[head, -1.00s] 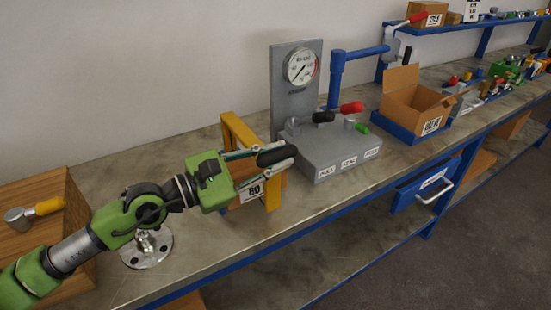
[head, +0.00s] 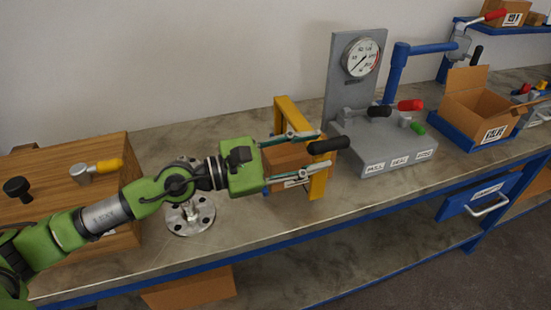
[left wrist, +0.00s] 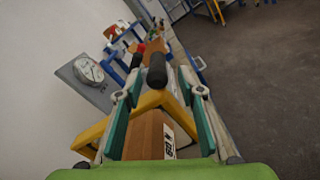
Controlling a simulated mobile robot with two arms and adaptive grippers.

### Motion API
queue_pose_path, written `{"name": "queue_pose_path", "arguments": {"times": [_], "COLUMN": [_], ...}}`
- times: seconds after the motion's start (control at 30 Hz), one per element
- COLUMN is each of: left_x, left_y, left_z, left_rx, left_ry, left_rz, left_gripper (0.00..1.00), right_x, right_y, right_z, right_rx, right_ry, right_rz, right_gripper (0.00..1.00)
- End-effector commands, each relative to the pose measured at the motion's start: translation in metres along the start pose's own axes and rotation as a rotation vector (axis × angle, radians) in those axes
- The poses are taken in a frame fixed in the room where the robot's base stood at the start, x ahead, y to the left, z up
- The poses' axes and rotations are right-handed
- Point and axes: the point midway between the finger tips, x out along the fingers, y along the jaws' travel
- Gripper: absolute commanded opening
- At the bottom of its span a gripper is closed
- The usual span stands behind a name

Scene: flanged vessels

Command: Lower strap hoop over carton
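The yellow strap hoop (head: 318,180) stands upright as an arch on the bench, with a black handle (head: 328,146) sticking out from its top. The brown carton (head: 285,157) appears to sit within the arch, partly hidden by my gripper; how low the hoop sits on it I cannot tell. My left gripper (head: 312,157) is at the hoop's top with its fingers spread. In the left wrist view the hoop's top bar (left wrist: 152,101) and handle (left wrist: 157,72) show between and beyond the parted fingers, above the labelled carton (left wrist: 148,135). My right gripper is out of view.
A grey gauge station (head: 385,150) with black, red and green knobs stands just right of the hoop. An open box (head: 480,107) is farther right. A metal flange (head: 190,215) lies under my left arm, and a wooden box (head: 110,165) is at left.

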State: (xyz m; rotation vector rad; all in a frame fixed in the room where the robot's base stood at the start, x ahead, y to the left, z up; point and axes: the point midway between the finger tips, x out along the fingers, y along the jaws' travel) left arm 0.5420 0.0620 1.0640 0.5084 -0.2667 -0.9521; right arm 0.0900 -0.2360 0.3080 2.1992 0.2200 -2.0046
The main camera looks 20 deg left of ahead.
Motion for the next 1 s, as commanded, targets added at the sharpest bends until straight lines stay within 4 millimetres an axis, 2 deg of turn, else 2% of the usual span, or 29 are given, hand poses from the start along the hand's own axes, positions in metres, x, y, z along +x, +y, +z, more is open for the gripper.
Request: {"name": "queue_pose_path", "arguments": {"times": [0.2,0.6,1.0], "left_x": [-0.03,-0.07,-0.084], "left_y": [-0.002,-0.002,-0.002], "left_z": [-0.002,-0.002,-0.001], "left_rx": [-0.007,-0.006,-0.001], "left_ry": [0.004,0.004,0.001], "left_rz": [-0.002,-0.003,-0.003], "left_gripper": [0.35,0.35,0.35], "right_x": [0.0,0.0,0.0], "right_y": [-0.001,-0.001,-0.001], "right_z": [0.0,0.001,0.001], "right_rx": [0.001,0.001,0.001], "right_ry": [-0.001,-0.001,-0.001], "right_rz": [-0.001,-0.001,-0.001], "right_gripper": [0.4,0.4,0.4]}}
